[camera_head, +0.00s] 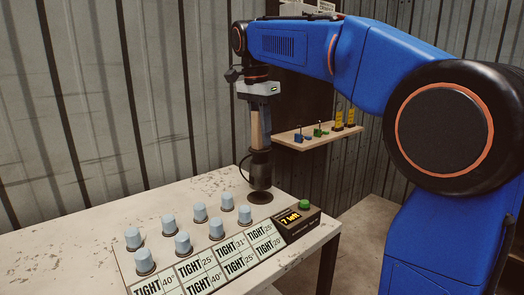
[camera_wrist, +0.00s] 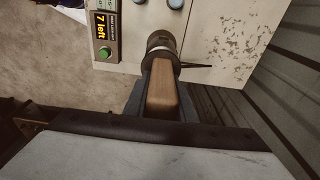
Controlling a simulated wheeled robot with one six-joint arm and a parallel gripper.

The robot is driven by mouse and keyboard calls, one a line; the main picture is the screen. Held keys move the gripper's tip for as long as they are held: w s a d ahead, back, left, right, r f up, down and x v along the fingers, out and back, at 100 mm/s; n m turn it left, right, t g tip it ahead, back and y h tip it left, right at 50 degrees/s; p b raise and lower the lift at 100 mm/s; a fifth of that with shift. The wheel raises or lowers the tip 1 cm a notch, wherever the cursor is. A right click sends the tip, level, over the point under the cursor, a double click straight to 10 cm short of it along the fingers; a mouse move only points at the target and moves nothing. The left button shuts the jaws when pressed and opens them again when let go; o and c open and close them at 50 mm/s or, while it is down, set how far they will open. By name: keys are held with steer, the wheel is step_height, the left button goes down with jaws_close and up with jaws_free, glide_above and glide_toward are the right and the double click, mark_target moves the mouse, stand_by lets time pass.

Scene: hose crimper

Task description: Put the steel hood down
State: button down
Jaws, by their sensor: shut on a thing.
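The steel hood (camera_head: 260,170) is a dark metal cylinder with a thin side lever and a long wooden handle. It stands upright over a dark round pad (camera_head: 260,197) near the table's back right corner. I cannot tell whether it touches the pad. My gripper (camera_head: 257,108) points down and is shut on the wooden handle. In the wrist view the handle (camera_wrist: 162,90) runs between the fingers to the hood's dark round body (camera_wrist: 161,44). The hood's underside is hidden.
The worn white table (camera_head: 90,220) holds several blue-grey capped fittings in rows with "TIGHT" labels in front. A box with a lit display and green button (camera_head: 304,205) stands just right of the hood. A wooden shelf (camera_head: 300,139) with small coloured items is behind.

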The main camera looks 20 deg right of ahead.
mark_target(257, 111)
steer(key=shift+f, duration=2.15)
steer(key=c, duration=1.5)
jaws_free()
steer(key=r, duration=0.4)
steer(key=a+r, duration=0.1)
steer(key=r, duration=0.7)
steer(key=shift+s+a, duration=0.2)
steer(key=shift+s, duration=0.1)
